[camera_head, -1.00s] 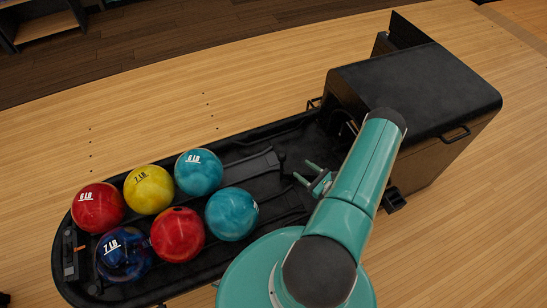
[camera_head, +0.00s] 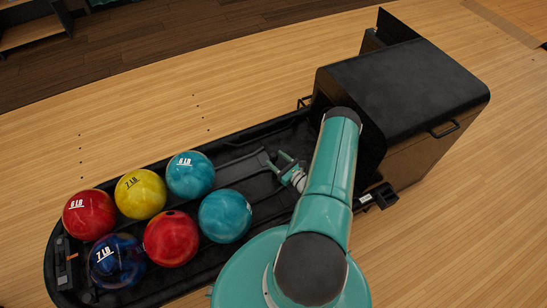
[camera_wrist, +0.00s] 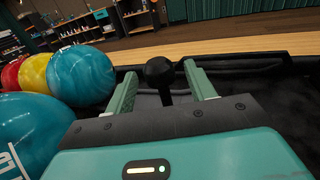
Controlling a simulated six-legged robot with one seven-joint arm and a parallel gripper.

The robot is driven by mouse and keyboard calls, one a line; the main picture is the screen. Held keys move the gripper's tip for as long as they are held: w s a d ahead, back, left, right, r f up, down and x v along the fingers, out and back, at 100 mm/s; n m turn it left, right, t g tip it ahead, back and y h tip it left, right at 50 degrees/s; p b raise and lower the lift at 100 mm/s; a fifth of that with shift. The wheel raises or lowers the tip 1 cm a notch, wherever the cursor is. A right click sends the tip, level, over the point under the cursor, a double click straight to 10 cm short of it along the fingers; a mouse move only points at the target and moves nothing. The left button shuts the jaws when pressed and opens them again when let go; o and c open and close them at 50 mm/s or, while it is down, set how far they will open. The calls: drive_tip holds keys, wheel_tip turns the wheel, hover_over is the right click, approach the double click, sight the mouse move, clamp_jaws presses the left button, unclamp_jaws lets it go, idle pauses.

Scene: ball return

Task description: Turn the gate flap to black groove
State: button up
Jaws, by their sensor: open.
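My gripper (camera_head: 277,161) is open over the black ball return track, to the right of the balls. In the wrist view its two green fingers (camera_wrist: 160,74) stand on either side of a black knob (camera_wrist: 159,71) on a short stem. The knob looks like the handle of the gate flap, and the fingers do not visibly grip it. In the head view a dark bar, likely the gate flap (camera_head: 240,167), lies along the track left of my gripper. The black groove cannot be told apart from the other dark parts of the track.
Several bowling balls, including a yellow ball (camera_head: 140,194), a dark blue ball (camera_head: 118,261) and a near teal ball (camera_head: 225,216), fill the left of the track. The ball return housing (camera_head: 405,85) stands at the right. The track's right part is mostly clear.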

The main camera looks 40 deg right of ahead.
drive_tip(key=shift+w, duration=1.1)
drive_tip(key=shift+c, duration=0.4)
clamp_jaws()
drive_tip(key=shift+n+y, duration=0.3)
drive_tip(key=shift+y, duration=0.1)
drive_tip(key=n+g+y, duration=0.1)
drive_tip(key=n+y, duration=0.1)
drive_tip(key=y, duration=0.2)
drive_tip(key=n+g+y, duration=0.1)
drive_tip(key=n+y, duration=0.2)
drive_tip(key=y, duration=0.1)
drive_tip(key=shift+g, duration=0.3)
drive_tip(key=n+g+y, duration=0.5)
drive_tip(key=shift+y, duration=0.3)
drive_tip(key=shift+o, duration=0.4)
unclamp_jaws()
